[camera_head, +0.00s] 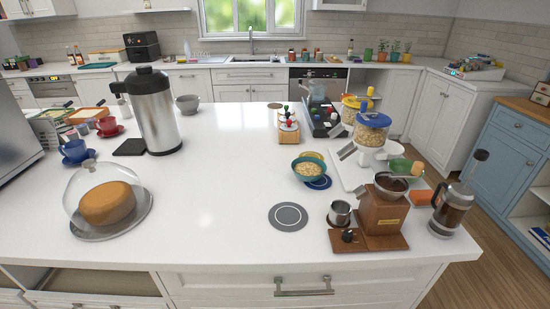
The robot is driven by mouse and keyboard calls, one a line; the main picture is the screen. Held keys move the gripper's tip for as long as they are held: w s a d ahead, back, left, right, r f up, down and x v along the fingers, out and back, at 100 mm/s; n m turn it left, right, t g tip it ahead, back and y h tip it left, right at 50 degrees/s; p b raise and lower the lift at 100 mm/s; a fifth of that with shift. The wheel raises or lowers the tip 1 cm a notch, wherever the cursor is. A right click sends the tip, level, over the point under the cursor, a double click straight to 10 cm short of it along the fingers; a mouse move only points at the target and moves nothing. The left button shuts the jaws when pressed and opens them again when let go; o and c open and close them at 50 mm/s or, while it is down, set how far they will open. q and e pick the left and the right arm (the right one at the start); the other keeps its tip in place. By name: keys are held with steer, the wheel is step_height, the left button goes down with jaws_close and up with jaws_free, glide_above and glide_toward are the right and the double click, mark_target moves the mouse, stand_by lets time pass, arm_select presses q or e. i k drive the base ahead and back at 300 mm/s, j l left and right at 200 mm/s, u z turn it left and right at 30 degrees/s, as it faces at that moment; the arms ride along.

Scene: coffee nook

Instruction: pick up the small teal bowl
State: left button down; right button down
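The small teal bowl (307,179) stands upright on the white island counter, right of the middle of the head view. It is filled with pale, flaky food that looks like cereal. It overlaps a dark blue round mat (320,184) in the picture; I cannot tell whether it rests on it. A small yellow item (313,155) shows just behind its far rim. Neither of my grippers is in view.
A grey round mat (288,216) lies in front of the bowl. A wooden coffee grinder (383,212), a metal cup (340,214) and a French press (452,208) stand to the right. The counter's middle is clear.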

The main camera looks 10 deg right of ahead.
mark_target(306, 170)
steer(key=l+z, duration=0.1)
steer(key=z, duration=0.65)
steer(key=k+l, duration=0.05)
